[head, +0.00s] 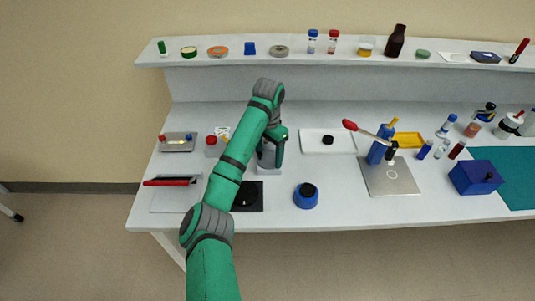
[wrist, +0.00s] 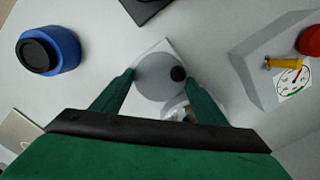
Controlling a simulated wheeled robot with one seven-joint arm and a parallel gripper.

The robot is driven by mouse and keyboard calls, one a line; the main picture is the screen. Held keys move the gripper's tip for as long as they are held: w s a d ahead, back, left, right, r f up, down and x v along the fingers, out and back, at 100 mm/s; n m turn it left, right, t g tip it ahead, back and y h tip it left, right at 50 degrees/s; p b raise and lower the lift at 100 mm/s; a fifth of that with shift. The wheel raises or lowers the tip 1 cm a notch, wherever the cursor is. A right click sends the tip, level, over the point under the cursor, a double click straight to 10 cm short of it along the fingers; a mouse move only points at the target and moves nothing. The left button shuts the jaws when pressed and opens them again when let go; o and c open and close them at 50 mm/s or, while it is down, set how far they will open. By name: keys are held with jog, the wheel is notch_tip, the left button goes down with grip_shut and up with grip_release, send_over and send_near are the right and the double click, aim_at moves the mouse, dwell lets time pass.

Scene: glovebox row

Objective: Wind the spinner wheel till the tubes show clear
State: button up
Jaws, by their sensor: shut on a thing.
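The spinner wheel (wrist: 155,82) is a grey disc with a black knob (wrist: 178,73) near its edge, seen from above in the wrist view. It sits on a pale base, which shows below my arm in the head view (head: 268,160). My gripper (wrist: 162,86) has its two green fingers on either side of the wheel, shut on it. In the head view my gripper (head: 279,140) points down over the spinner and hides most of it. A small clear and whitish part (wrist: 178,110) shows between the fingers; I cannot tell whether the tubes look clear or cloudy.
A box with a dial gauge (wrist: 292,80), yellow lever and red knob stands close beside the spinner. A blue jar with a black top (head: 306,197) and a black square plate (head: 250,197) are nearer the front edge. A white tray (head: 327,141) lies to the right.

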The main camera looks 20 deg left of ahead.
jog(key=shift+a+r+m, duration=0.1)
jog(key=shift+a+m, duration=0.05)
jog(key=shift+m, duration=0.15)
dwell(0.4)
jog(key=o, duration=0.8)
